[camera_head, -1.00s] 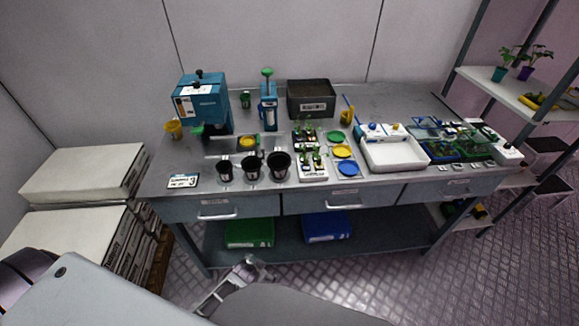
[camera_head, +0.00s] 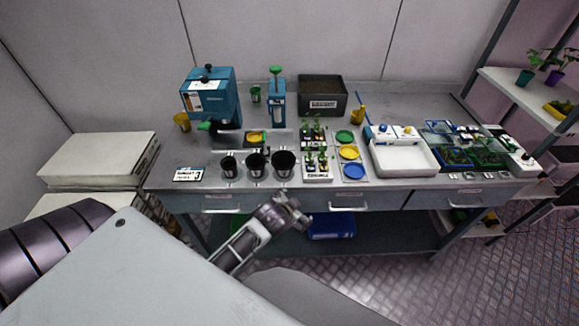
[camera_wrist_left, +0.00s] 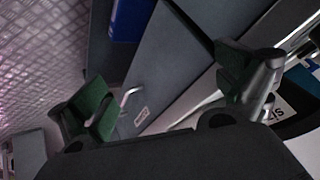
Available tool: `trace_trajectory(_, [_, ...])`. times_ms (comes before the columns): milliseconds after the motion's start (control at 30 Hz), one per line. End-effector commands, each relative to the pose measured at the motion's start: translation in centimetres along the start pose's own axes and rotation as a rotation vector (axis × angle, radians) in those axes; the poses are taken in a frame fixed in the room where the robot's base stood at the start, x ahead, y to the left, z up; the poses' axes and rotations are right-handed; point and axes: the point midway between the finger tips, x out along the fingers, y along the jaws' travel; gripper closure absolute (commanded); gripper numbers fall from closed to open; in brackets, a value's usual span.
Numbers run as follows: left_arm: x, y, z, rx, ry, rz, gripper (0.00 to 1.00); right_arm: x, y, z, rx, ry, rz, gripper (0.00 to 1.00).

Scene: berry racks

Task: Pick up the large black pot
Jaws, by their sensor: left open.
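Three black pots stand upright in a row near the front of the bench in the head view. The large black pot (camera_head: 284,166) is the rightmost and widest. The middle pot (camera_head: 256,167) and the smallest pot (camera_head: 228,168) stand to its left. My left gripper (camera_head: 290,211) is in front of the bench edge, below and nearer than the large pot, apart from it. In the left wrist view my left gripper (camera_wrist_left: 172,92) has its dark green-padded fingers spread wide with nothing between them. My right gripper is not in view.
Seedling trays (camera_head: 318,172) and coloured discs (camera_head: 350,153) lie right of the large pot. A label card (camera_head: 188,174) lies left of the pots. The bench drawers (camera_head: 345,199) face my arm; a blue crate (camera_head: 332,227) sits below, also in the left wrist view (camera_wrist_left: 130,18).

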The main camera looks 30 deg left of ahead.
Motion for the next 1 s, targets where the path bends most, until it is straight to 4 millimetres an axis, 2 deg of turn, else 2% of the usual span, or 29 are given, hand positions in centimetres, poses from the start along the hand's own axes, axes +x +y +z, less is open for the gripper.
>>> trace_trajectory(167, [-2.3, -1.1, -2.4, 0.008, 0.044, -0.023, 0.00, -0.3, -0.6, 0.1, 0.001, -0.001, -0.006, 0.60])
trace_trajectory(300, [-4.0, -2.5, -5.4, 0.040, 0.122, -0.066, 0.00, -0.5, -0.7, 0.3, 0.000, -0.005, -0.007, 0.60])
trace_trajectory(667, [-5.1, -4.7, -12.2, 0.167, 0.339, -0.180, 0.00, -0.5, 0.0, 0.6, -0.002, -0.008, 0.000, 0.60])
trace_trajectory(867, [-6.7, -5.8, -17.6, 0.286, 0.517, -0.270, 0.00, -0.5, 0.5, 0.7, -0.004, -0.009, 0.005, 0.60])
trace_trajectory(1000, [-8.5, -6.1, -21.6, 0.392, 0.660, -0.340, 0.00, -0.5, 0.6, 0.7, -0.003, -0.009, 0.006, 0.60])
